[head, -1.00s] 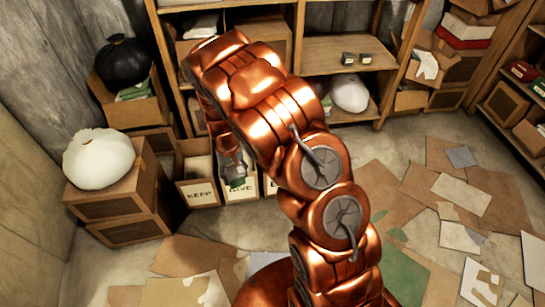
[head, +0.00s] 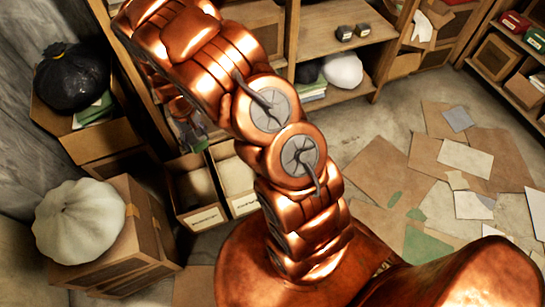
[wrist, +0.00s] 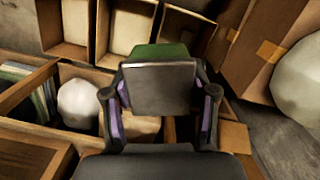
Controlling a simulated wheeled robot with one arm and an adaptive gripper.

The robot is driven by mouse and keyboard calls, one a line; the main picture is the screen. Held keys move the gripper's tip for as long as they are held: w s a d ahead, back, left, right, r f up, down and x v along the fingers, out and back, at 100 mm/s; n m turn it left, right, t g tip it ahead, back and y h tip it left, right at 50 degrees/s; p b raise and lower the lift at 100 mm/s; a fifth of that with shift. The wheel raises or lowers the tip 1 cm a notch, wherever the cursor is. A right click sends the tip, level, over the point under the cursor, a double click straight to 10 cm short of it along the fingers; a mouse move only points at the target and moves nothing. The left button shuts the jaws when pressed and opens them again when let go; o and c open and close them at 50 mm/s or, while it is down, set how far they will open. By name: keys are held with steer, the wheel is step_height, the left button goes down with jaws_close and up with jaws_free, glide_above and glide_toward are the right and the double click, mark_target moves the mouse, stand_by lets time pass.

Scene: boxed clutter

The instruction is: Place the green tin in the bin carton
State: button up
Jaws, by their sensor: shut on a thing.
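My gripper (wrist: 160,100) is shut on the green tin (wrist: 165,52), one finger on each side. In the wrist view the tin shows a grey-brown flat face and a green far side. In the head view the gripper (head: 184,118) and the tin (head: 198,144) are small and partly behind my arm, beside the shelf and above the floor cartons. Two labelled cartons show there, a left one (head: 203,219) and a right one (head: 243,205); their labels are too blurred to read. My arm hides any carton further right. The wrist view shows three cartons in a row, unlabelled from this side.
A wooden shelf (head: 335,52) stands behind my arm, with a white bag (head: 343,70) low on it. At left are a white sack (head: 80,222) on stacked boxes and a black bag (head: 75,75) in a carton. Flat cardboard and papers cover the floor at right.

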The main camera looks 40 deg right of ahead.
steer(key=s+d+f+m+t+y+b, duration=0.1)
steer(key=d+f+m+b, duration=1)
steer(key=d+f+b, duration=1)
steer(key=s+d+f+m+t+b, duration=0.1)
steer(key=s+d+f+m+b, duration=0.1)
steer(key=d+f+m+b, duration=1.4)
steer(key=f+n+b, duration=0.1)
steer(key=f+b, duration=0.1)
steer(key=f, duration=0.3)
steer(key=f+n+b, duration=0.2)
steer(key=f, duration=0.4)
steer(key=f+n+b, duration=0.2)
steer(key=f, duration=0.4)
steer(key=shift+w+d+f, duration=0.1)
steer(key=shift+w+f, duration=0.15)
steer(key=o, duration=0.9)
steer(key=shift+f, duration=0.15)
steer(key=o, duration=0.5)
steer(key=shift+c, duration=0.2)
